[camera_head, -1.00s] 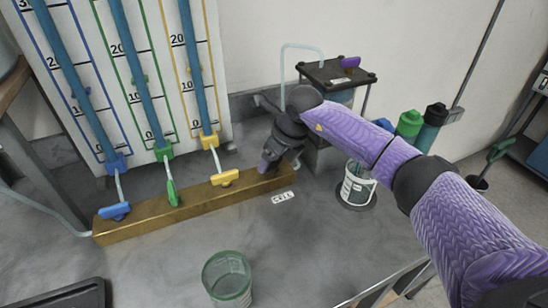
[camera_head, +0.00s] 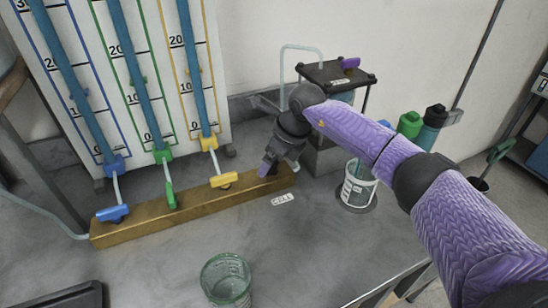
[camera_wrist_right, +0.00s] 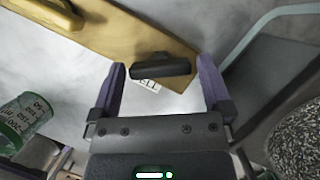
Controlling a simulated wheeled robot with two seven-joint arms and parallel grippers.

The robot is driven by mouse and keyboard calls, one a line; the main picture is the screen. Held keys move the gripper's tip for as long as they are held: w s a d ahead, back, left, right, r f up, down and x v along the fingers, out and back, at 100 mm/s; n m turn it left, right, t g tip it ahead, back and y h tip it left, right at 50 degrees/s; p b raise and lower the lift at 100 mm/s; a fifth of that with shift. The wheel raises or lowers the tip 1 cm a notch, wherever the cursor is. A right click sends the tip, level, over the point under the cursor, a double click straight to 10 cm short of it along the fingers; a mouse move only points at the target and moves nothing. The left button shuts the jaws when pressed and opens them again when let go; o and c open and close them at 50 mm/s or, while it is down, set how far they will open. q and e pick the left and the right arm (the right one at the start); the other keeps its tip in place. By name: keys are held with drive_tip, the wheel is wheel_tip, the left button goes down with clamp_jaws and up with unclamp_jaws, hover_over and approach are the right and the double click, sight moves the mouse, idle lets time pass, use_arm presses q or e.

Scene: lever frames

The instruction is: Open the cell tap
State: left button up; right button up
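The cell tap (camera_wrist_right: 160,66) is a dark lever near the end of the brass bar (camera_wrist_right: 110,25), above a white label reading CELL (camera_wrist_right: 148,86). In the head view the label (camera_head: 282,199) lies on the bench by the bar's right end (camera_head: 200,201), and my right gripper hides the tap. My right gripper (camera_wrist_right: 162,64) is open, with one purple finger on each side of the lever. A gap shows at both fingers, so it is not gripping. It also shows in the head view (camera_head: 267,168). My left gripper is in neither view.
Blue (camera_head: 113,213), green (camera_head: 171,195) and yellow (camera_head: 223,180) taps sit left on the bar. A green-marked beaker (camera_head: 227,282) stands in front, and a white-marked beaker (camera_head: 357,187) stands right. A black-topped stand (camera_head: 336,75) is behind.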

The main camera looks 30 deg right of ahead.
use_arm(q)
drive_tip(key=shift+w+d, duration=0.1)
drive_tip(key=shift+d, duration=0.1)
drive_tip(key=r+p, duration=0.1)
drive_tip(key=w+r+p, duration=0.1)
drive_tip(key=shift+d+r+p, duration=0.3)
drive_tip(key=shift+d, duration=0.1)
use_arm(e)
drive_tip(key=v, duration=1)
drive_tip(key=shift+w, duration=0.1)
